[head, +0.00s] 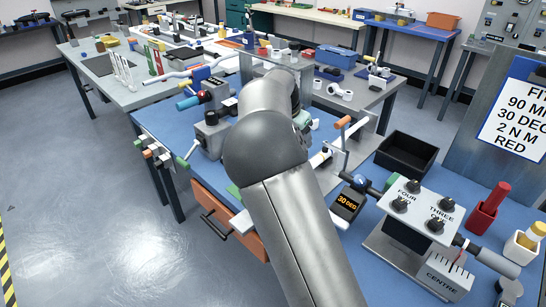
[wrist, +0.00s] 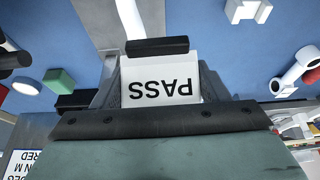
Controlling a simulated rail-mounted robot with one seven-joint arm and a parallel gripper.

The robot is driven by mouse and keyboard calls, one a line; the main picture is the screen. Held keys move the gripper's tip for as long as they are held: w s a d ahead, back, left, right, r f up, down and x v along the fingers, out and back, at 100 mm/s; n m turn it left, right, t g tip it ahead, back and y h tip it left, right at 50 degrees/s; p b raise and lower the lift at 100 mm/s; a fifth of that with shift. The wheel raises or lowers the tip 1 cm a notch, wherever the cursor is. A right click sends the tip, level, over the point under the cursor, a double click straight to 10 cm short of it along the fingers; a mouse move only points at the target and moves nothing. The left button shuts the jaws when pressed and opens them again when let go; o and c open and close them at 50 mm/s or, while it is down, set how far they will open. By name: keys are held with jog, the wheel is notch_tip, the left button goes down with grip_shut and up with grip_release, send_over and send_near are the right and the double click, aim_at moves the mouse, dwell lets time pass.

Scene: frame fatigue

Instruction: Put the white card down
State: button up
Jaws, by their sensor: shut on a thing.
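The white card (wrist: 162,88) shows in the wrist view with the word PASS upside down on it. My gripper (wrist: 158,68) is shut on it, with a dark bar across the card's far edge and the gripper body across its near edge. The card appears to be above the blue bench top (wrist: 215,55); its height cannot be told. In the head view my own arm hides the gripper and the card.
The blue bench (head: 160,122) carries a black tray (head: 407,153), a 30 DEG display (head: 347,203), a knob box (head: 415,205) and a red block (head: 489,207). An orange drawer (head: 228,220) is at the front. A green block (wrist: 60,80) and white cylinders (wrist: 297,70) flank the card.

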jog(key=s+a+f+p, duration=0.1)
jog(key=s+a, duration=0.2)
jog(key=a, duration=0.5)
jog(key=s+a+f, duration=0.1)
jog(key=s+a, duration=0.1)
jog(key=a, duration=0.6)
jog(key=f, duration=0.5)
jog(key=shift+s+a+f, duration=0.25)
jog(key=shift+a+f, duration=0.05)
jog(key=shift+a, duration=0.05)
jog(key=shift+f, duration=2.3)
jog(key=shift+f, duration=0.1)
jog(key=o, duration=1)
jog(key=shift+o, duration=0.2)
